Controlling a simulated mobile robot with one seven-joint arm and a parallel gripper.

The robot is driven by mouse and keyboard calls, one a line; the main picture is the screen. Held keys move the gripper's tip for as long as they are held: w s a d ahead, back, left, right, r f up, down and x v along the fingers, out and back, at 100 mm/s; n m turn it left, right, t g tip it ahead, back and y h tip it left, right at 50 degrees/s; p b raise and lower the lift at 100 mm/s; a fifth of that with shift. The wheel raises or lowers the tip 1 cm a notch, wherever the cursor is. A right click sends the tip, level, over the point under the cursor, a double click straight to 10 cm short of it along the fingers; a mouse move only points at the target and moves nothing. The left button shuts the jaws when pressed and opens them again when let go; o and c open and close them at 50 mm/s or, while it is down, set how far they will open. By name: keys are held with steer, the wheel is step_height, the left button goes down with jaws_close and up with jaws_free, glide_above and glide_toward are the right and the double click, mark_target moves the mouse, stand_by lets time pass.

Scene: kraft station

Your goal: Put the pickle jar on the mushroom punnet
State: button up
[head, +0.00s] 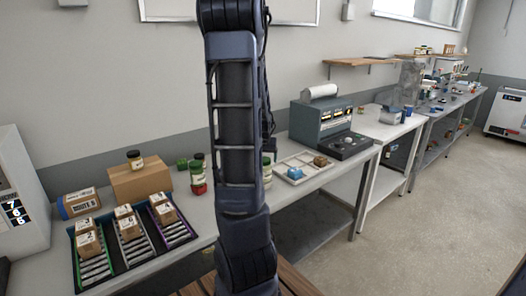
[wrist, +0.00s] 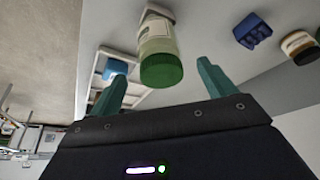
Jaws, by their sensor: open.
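A jar with a green lid, pale greenish sides and a light label (wrist: 158,50), likely the pickle jar, stands between and beyond my fingertips in the wrist view. In the head view a green-lidded jar (head: 267,173) shows at the right edge of my arm, partly hidden. My gripper (wrist: 160,85) is open with nothing held; the jar's lid end is close to the gap between its fingers. A dark blue box-like punnet (wrist: 252,31), likely the mushroom punnet, lies to the right in the wrist view. In the head view my arm hides my gripper and I cannot make out this punnet.
A white tray (head: 310,158) with a blue item (head: 295,173) and a brown item (head: 321,161) is right of the jar.

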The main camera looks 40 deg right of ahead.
steer(key=s+a+r+n+y, duration=0.1)
steer(key=a+r+n, duration=0.1)
steer(key=a+r, duration=0.35)
steer(key=s+a+r+n+t+y, duration=0.1)
steer(key=a+r, duration=0.2)
steer(key=a, duration=0.6)
steer(key=s+a+r+n+y, duration=0.1)
steer(key=a+r+n, duration=0.1)
steer(key=a+r, duration=0.35)
steer(key=s+a+r+n, duration=0.1)
steer(key=s+a+n, duration=0.1)
steer(key=s+a, duration=0.3)
steer(key=s+a+r+n, duration=0.1)
steer(key=s+a+n, duration=0.1)
steer(key=s+a, duration=0.4)
steer(key=a, duration=0.5)
steer(key=shift+r, duration=0.2)
